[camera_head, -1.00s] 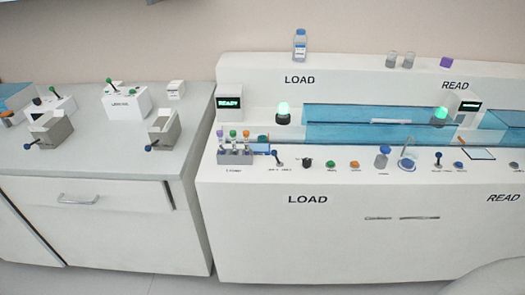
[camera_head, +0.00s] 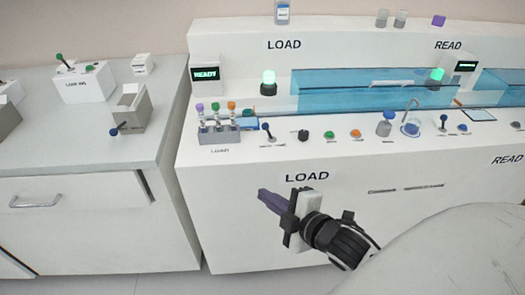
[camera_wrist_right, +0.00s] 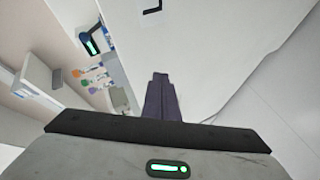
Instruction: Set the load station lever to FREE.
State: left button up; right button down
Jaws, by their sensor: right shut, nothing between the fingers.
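My right gripper (camera_head: 264,199) is shut and empty, in front of the cabinet's front face, below the ledge and the lever. Its closed fingers show in the right wrist view (camera_wrist_right: 160,82). I cannot make out the lever in that view. My left gripper is not in view.
A rack (camera_head: 220,135) with capped tubes stands left of the lever. A black knob (camera_head: 303,136), a green button (camera_head: 329,135) and an orange button (camera_head: 355,134) lie to its right. The READY display (camera_head: 206,74) stands behind. A side bench (camera_head: 75,150) is at left.

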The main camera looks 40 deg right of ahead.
aim_at(250, 152)
jog(key=w+d+r+n+t, duration=0.1)
jog(key=r+n, duration=0.1)
jog(key=w+d+r+n+t+b, duration=0.1)
jog(key=r+n, duration=0.1)
jog(key=r, duration=0.1)
jog(key=w+d+r+n+t+b, duration=0.1)
jog(key=r, duration=0.1)
jog(key=shift+w+d+r+n+h, duration=0.15)
jog(key=shift+w+r+n+h, duration=0.05)
jog(key=shift+r+n+h, duration=0.2)
jog(key=shift+r, duration=0.45)
jog(key=shift+w, duration=0.15)
jog(key=w, duration=0.6)
jog(key=w+f+b, duration=0.1)
jog(key=w, duration=0.2)
jog(key=shift+d, duration=0.2)
jog(key=shift+s+d+r, duration=0.1)
jog(key=shift+d+r, duration=0.05)
jog(key=shift+d, duration=1.1)
jog(key=shift+s+d+r, duration=0.15)
jog(key=shift+s+d, duration=0.1)
jog(key=shift+d, duration=0.35)
